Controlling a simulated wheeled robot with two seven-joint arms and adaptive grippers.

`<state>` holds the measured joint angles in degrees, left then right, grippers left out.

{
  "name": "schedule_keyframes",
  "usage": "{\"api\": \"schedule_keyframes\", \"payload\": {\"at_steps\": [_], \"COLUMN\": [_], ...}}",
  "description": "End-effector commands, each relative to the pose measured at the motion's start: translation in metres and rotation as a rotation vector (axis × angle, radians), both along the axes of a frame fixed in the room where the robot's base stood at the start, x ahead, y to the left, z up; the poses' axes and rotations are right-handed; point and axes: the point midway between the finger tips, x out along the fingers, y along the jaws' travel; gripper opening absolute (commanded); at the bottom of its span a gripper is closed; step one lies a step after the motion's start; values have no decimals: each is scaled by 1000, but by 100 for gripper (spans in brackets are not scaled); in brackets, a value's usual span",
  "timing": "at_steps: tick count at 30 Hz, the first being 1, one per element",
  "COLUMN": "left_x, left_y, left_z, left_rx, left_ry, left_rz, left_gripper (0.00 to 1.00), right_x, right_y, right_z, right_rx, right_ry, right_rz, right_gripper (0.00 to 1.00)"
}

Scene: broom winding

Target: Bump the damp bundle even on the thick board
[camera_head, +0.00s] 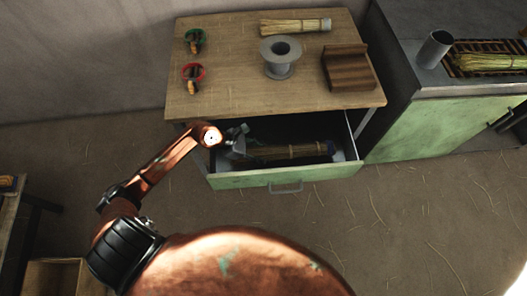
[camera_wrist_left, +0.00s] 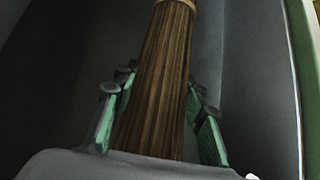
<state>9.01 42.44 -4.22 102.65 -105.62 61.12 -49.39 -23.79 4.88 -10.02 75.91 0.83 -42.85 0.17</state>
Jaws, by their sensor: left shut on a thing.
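A dark brown straw bundle (camera_head: 290,152) with a pale tie lies in the open drawer; it fills the middle of the left wrist view (camera_wrist_left: 165,60). My left gripper (camera_head: 238,143) reaches into the drawer at the bundle's left end. Its green-padded fingers (camera_wrist_left: 157,108) are shut on the bundle, one on each side. The thick board (camera_head: 348,70), a brown wooden block, sits on the right of the tabletop, above the drawer. I cannot see whether the bundle is damp. My right gripper is not in view.
The wooden table (camera_head: 225,85) also bears a grey spool (camera_head: 281,58), a pale bundle (camera_head: 295,25), and green-ringed (camera_head: 195,40) and red-ringed (camera_head: 193,77) tools. The green drawer front (camera_head: 240,180) juts out. Another bundle (camera_head: 490,62) lies on a rack beside a metal cup (camera_head: 434,50) at right.

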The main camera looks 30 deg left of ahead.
Motion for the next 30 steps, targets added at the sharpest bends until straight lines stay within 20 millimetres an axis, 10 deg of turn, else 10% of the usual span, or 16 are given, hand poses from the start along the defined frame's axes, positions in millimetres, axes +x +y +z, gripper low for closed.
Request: {"api": "schedule_keyframes", "payload": {"at_steps": [14, 15, 30], "left_x": [0, 0, 0], "left_y": [0, 0, 0], "left_z": [0, 0, 0], "left_rx": [0, 0, 1], "left_ry": [0, 0, 1], "left_rz": [0, 0, 0], "left_gripper": [21, 40, 59], "right_x": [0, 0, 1], "right_y": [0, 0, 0], "right_z": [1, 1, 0], "right_rx": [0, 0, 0], "right_ry": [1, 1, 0], "right_rz": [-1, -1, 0], "right_gripper": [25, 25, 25]}}
